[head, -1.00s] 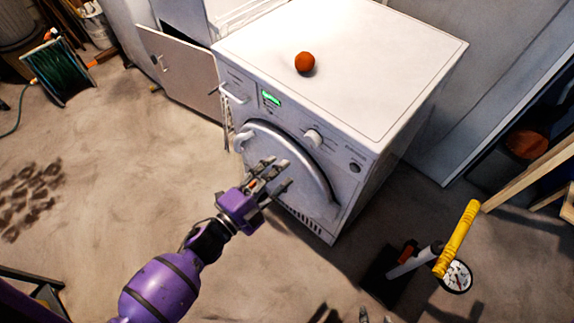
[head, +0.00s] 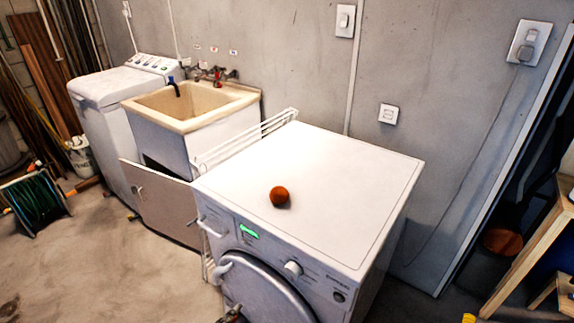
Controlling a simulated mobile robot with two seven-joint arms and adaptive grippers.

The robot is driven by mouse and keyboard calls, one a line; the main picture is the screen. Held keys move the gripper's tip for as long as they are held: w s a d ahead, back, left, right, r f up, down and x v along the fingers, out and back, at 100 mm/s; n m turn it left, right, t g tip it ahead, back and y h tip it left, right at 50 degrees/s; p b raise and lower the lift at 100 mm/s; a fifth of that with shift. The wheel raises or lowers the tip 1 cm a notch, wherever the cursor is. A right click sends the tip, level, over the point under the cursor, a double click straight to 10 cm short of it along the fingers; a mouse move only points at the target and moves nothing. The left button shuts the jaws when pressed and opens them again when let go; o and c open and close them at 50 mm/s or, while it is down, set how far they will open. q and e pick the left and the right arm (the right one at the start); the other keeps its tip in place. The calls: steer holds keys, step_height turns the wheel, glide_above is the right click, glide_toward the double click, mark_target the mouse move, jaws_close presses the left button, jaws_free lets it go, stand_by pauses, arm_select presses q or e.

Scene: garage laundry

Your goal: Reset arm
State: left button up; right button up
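Only a small part of my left gripper (head: 231,315) shows at the bottom edge of the head view, in front of the washing machine door (head: 262,290). Most of it and my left arm are out of the picture, so I cannot tell whether the fingers are open or shut. My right gripper is not in view. The white front-loading machine (head: 340,180) stands in the middle with a green lit display. An orange-brown ball (head: 279,196) rests on its top, apart from the gripper.
A beige sink (head: 190,105) with an open cabinet door (head: 160,203) stands behind left, beside a white top-loading washer (head: 115,90). A green hose reel (head: 36,203) sits at far left. Wooden framing (head: 535,255) stands at right. Bare floor lies at lower left.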

arm_select(q)
steer(key=s+a+n+g+y+p, duration=0.1)
steer(key=s+a+n+p, duration=0.1)
steer(key=s, duration=0.6)
steer(key=s+a+n+g+y+p, duration=0.2)
steer(key=s+n, duration=0.3)
steer(key=s, duration=0.4)
steer(key=s+a+n+g+y+p, duration=0.1)
steer(key=s+a+n+g+p, duration=0.1)
steer(key=s, duration=0.7)
steer(key=shift+a+f+n+y+p, duration=0.35)
steer(key=shift+a+n+p, duration=0.25)
steer(key=shift+a+n, duration=0.15)
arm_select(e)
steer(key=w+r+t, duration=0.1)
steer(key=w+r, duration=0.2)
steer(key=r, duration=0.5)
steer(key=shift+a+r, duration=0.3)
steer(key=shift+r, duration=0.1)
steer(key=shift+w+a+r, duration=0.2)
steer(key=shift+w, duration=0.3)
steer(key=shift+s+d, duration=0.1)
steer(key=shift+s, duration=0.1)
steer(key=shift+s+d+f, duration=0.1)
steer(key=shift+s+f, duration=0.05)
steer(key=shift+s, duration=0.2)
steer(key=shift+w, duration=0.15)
